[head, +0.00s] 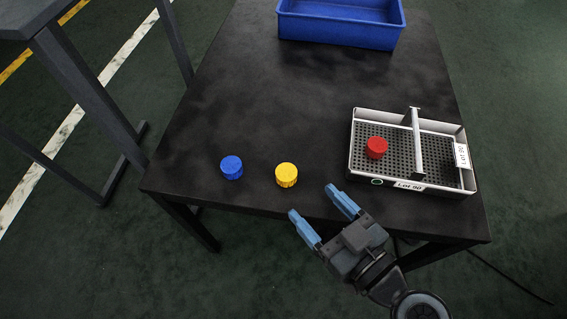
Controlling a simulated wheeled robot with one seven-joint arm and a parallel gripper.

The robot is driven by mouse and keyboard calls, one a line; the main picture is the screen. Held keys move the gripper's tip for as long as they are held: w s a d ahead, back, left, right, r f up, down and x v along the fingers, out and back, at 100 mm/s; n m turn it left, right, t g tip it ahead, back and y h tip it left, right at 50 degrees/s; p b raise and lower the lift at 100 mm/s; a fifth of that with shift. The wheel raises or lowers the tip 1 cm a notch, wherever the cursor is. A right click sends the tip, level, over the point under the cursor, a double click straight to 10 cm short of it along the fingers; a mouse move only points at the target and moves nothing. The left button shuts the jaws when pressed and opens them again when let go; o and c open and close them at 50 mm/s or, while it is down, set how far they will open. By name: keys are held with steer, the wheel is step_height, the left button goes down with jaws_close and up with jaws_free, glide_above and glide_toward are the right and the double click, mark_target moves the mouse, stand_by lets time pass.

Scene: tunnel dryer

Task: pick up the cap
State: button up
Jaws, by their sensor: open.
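Three caps are in the head view. A blue cap (232,167) stands on the dark table near its front left. A yellow cap (286,175) stands to its right, near the front edge. A red cap (376,148) sits inside the left part of a grey tray. My gripper (316,202) is open with nothing between its blue-tipped fingers. It is over the table's front edge, just right of and nearer than the yellow cap, with its fingers pointing up and left. It appears apart from all the caps.
The perforated grey tray (431,187) with a raised handle bar and labels stands at the table's right. A blue bin (340,34) is at the far end. The middle of the black table (270,105) is clear. A dark frame (85,95) stands to the left.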

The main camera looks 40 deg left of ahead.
mark_target(293, 180)
steer(key=x, duration=0.8)
steer(key=shift+w+a+f+b, duration=0.15)
steer(key=shift+a+f+b, duration=0.05)
steer(key=shift+a+b, duration=0.1)
steer(key=shift+d, duration=0.1)
steer(key=c, duration=1.1)
steer(key=shift+r, duration=0.1)
